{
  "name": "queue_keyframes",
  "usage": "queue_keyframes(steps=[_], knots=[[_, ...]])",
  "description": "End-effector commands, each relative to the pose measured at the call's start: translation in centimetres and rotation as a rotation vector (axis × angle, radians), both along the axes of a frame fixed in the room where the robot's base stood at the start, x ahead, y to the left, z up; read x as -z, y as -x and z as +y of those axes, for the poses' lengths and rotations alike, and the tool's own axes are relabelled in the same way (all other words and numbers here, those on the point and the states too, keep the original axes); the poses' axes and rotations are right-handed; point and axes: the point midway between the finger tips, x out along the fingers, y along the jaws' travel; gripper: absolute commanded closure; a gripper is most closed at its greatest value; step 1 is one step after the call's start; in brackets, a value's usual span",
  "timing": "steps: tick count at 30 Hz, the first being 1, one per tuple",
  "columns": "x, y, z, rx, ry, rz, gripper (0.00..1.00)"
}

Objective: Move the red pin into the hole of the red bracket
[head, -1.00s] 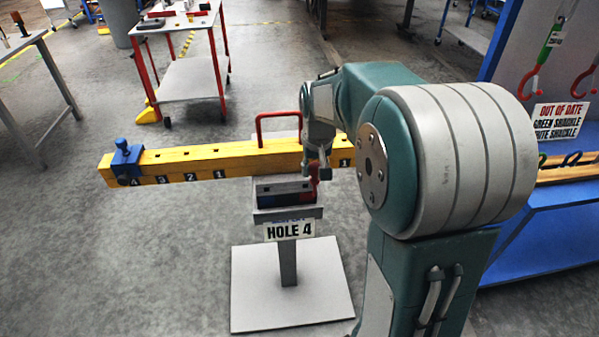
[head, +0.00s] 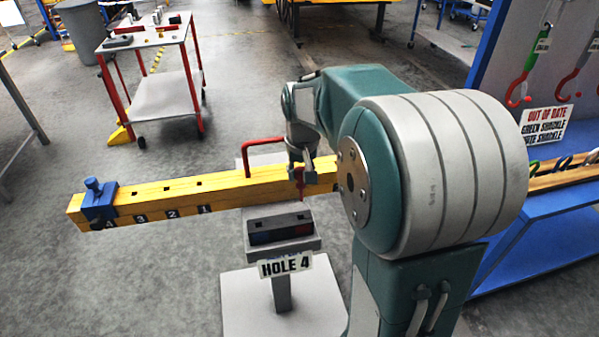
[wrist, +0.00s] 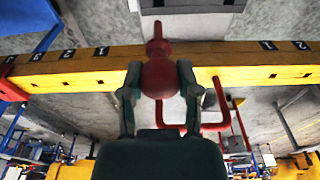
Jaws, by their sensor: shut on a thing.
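My gripper (wrist: 160,95) is shut on the red pin (wrist: 160,72), with one finger on each side of its round body. The pin's narrow end points to the top of the wrist view, across the yellow beam. In the head view my gripper (head: 301,165) is over the beam, with a bit of the red pin (head: 299,178) showing below. A dark red block, probably the red bracket (wrist: 10,88), shows cut off at the beam's left end in the wrist view. In the head view my arm hides that end. The bracket's hole cannot be made out.
A stand with a "HOLE 4" sign (head: 286,265) is in front. A blue rack (head: 535,225) is at right, a red-legged cart (head: 150,40) behind.

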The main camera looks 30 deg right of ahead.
Motion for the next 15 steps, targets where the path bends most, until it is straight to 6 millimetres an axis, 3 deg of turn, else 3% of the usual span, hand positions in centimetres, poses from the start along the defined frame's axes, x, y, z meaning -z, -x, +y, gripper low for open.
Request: queue_keyframes(steps=[15], knots=[[-2.3, 0.0, 0.0, 0.000, 0.001, -0.002, 1.00]])
